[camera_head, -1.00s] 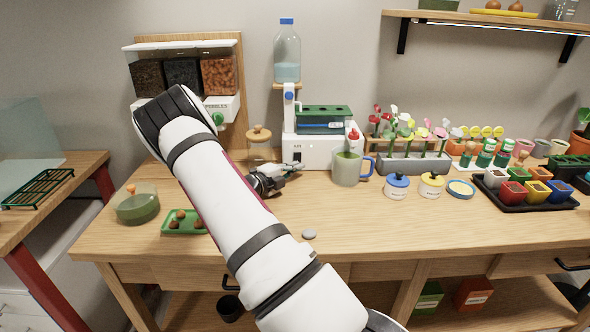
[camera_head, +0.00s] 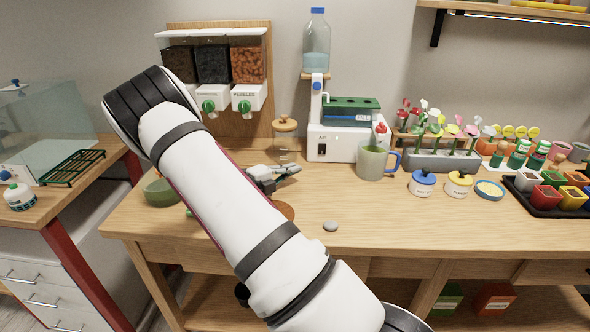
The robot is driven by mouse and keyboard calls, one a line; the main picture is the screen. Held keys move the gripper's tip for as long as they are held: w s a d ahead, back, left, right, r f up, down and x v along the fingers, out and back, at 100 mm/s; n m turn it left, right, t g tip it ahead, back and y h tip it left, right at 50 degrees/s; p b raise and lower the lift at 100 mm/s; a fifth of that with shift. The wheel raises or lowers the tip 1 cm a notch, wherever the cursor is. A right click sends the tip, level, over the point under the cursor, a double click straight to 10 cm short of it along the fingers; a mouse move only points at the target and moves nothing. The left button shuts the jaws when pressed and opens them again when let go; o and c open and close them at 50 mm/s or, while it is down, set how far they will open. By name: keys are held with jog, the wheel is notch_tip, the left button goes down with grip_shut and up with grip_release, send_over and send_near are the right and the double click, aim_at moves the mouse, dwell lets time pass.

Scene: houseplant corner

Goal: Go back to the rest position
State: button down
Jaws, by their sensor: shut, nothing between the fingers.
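My gripper (camera_head: 288,172) shows in the head view just past my white arm, above the wooden bench (camera_head: 400,217). Its fingers point to the right and it is shut with nothing in it. It appears in front of the jar with a wooden lid (camera_head: 285,126) and left of the green mug (camera_head: 372,162). My forearm hides part of the bench behind it, including most of the green tray and part of the green bowl (camera_head: 160,191).
Dispensers (camera_head: 213,66) hang on the wall behind my arm. A white machine (camera_head: 335,143) with a water bottle (camera_head: 316,45) stands at the back. Flower vials, two lidded pots and a black tray (camera_head: 548,211) fill the right. A grey stone (camera_head: 330,226) lies near the front edge.

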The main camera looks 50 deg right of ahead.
dwell(0.5)
jog(key=shift+s+a+r+m, duration=0.15)
jog(key=shift+s+r+m, duration=0.05)
jog(key=shift+r+m, duration=0.2)
jog(key=s+a+r+m+t+y+p, duration=0.2)
jog(key=s+a+r+m+y, duration=0.6)
jog(key=s+a+r+m, duration=0.3)
jog(key=s+a+r+m+t+y+p, duration=0.3)
jog(key=s+a+r+m+y, duration=0.6)
jog(key=s+a+m, duration=0.9)
jog(key=shift+s+a+r+m+t, duration=0.35)
jog(key=shift+a+r+m, duration=1.55)
jog(key=shift+m, duration=1.2)
jog(key=shift+a+f, duration=0.2)
jog(key=shift+f, duration=0.05)
